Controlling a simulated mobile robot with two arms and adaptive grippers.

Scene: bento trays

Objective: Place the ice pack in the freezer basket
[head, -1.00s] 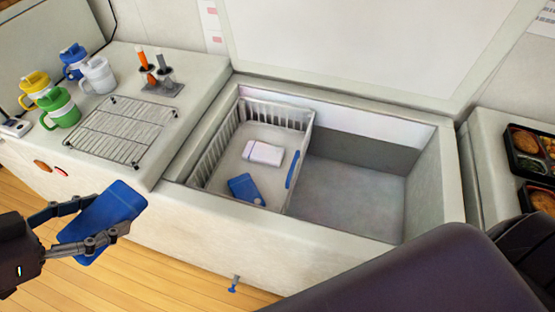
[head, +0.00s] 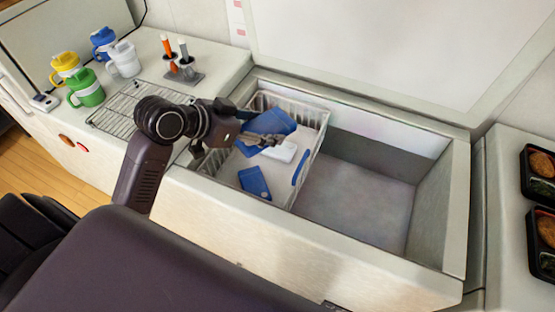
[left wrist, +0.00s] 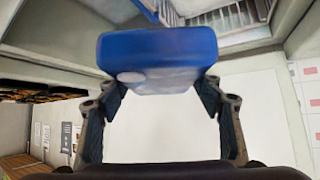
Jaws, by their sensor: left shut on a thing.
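My left gripper (head: 262,139) is shut on a blue ice pack (head: 268,123) and holds it tilted over the back part of the white freezer basket (head: 280,178). I cannot tell if the held pack touches the basket. In the left wrist view, the pack (left wrist: 160,50) sits between the two fingers of the left gripper (left wrist: 158,88). A second blue pack (head: 255,183) lies at the front of the basket floor. A white pack (head: 281,151) lies behind it, partly hidden by my gripper. My right gripper is out of view.
The basket fills the left side of the open chest freezer; the freezer floor (head: 355,210) to its right is bare. On the left counter stand a wire rack (head: 112,116), several coloured jugs and a holder (head: 184,77). Bento trays (head: 541,172) sit at the far right.

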